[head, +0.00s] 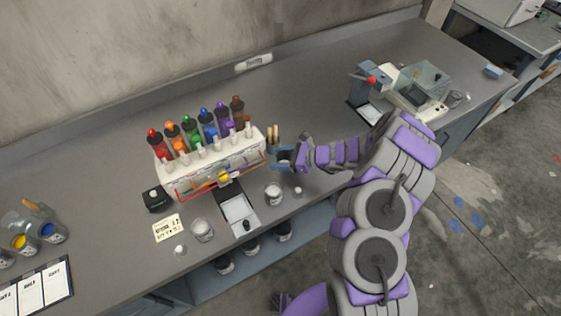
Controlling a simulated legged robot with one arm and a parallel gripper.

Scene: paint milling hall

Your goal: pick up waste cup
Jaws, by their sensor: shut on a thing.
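My gripper (291,158) is right of the bottle rack, at the end of my arm reaching in from the right. It is shut on a small blue-grey cup (278,159) with light wooden sticks standing up from it. The fingers partly hide the cup, and I cannot tell whether its base touches the bench. No readable label shows which vessel is the waste cup. Another small cup (273,194), pale with a dark rim, stands on the bench just below my gripper, apart from it.
A white rack (210,164) of colored bottles stands left of my gripper. A tray with a white sheet (239,212), a jar (202,230) and a small white piece (298,191) lie in front. A machine (418,88) stands at the back right. The bench behind the gripper is clear.

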